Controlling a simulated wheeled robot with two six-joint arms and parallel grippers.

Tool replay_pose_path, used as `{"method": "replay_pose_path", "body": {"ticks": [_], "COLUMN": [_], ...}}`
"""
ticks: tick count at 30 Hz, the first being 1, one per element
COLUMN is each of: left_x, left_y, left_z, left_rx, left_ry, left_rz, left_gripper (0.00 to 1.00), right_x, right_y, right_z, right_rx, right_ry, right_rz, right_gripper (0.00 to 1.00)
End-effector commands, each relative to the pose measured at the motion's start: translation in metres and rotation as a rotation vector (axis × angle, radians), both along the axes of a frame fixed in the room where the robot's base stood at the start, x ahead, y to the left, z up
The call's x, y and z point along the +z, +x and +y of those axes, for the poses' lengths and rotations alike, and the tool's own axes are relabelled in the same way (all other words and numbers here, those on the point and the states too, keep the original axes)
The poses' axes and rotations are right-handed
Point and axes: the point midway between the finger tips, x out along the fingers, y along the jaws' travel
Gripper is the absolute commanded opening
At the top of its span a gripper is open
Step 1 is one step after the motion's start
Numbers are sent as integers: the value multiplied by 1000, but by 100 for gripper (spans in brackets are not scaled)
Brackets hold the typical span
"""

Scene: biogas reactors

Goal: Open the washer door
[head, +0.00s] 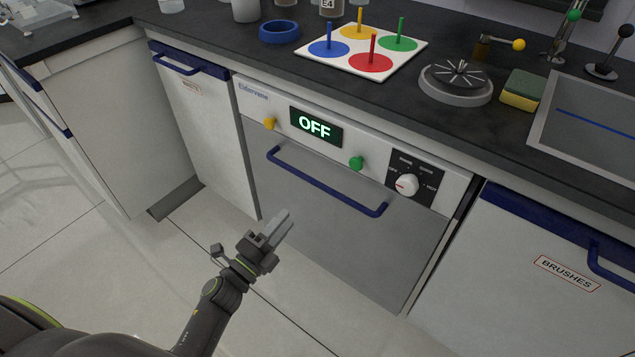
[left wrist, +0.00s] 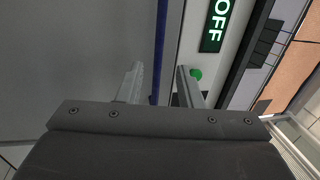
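The washer door (head: 330,235) is a flat grey front and is shut. Its blue bar handle (head: 325,184) runs along the door's upper part. Above it is the white control panel with a lit display (head: 315,127) reading OFF. My left gripper (head: 284,222) is in front of the door, below the handle's left half, apart from it in the head view. In the left wrist view the fingers (left wrist: 159,80) are spread and empty, and the blue handle (left wrist: 159,45) shows between and beyond them. The OFF display (left wrist: 216,25) appears there too. My right gripper is not in view.
The panel has a yellow knob (head: 269,123), a green knob (head: 356,163) and a white dial (head: 407,185). The floor (head: 130,265) before the washer is clear.

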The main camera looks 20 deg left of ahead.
Motion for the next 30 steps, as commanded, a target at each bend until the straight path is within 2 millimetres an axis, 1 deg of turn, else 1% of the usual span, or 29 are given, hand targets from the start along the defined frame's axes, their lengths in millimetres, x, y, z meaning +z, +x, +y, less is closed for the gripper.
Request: {"method": "replay_pose_path", "body": {"ticks": [1, 9, 15, 18, 21, 30], "left_x": [4, 15, 21, 23, 25, 25], "left_y": [12, 67, 100, 111, 118, 122], "left_z": [-5, -25, -36, -40, -43, -44], "left_rx": [-1, 0, 0, 1, 1, 1], "left_ry": [-2, -3, -3, -2, -2, -2], "left_rz": [-3, -2, 0, 1, 1, 3], "left_gripper": [33, 33, 33, 33, 33, 33], "right_x": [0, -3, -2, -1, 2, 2], "right_y": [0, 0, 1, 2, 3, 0], "right_z": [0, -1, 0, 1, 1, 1], "right_rx": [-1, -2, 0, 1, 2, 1], "right_ry": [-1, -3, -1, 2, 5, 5], "right_rz": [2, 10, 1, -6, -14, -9], "right_gripper": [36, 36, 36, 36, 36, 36]}}
